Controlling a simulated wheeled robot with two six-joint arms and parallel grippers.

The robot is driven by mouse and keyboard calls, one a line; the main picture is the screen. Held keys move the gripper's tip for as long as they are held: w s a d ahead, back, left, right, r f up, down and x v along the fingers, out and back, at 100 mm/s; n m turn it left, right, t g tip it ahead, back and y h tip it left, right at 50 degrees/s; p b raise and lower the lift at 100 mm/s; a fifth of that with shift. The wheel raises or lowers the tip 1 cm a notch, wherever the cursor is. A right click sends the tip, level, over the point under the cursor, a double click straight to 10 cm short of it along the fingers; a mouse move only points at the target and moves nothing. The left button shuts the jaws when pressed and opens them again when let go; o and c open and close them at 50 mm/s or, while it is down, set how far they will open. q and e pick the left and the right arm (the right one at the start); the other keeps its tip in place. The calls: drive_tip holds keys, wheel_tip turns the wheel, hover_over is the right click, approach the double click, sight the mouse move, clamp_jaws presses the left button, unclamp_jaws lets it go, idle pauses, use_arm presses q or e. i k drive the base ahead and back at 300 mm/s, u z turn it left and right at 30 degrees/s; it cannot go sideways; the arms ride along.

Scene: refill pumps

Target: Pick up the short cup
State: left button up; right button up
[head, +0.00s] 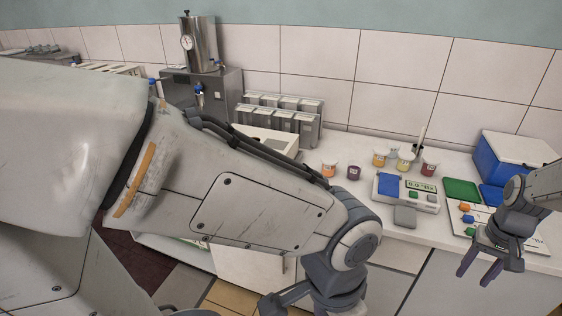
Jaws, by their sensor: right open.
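Several small cups stand on the white counter. An orange cup (328,169) and a small dark purple cup (354,172) are at the left. A yellow-orange cup (380,158), a pale yellow cup (404,162) and a red cup (429,168) stand to the right. The purple cup looks the smallest, but I cannot tell surely which one is the short cup. My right gripper (476,277) is open and empty in front of the counter's edge, apart from the cups. My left gripper (305,303) is low at the bottom edge, partly cut off; its jaws are unclear.
A scale with a green display (405,192) stands in front of the cups, with a grey block (405,216) before it. A blue box with a white lid (508,160) and green tray (462,190) are right. Metal containers (290,120) and a steel tank (200,43) are behind my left arm.

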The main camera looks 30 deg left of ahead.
sight(327, 171)
drive_tip(key=u, duration=0.85)
drive_tip(key=i, duration=1.4)
drive_tip(key=z, duration=0.1)
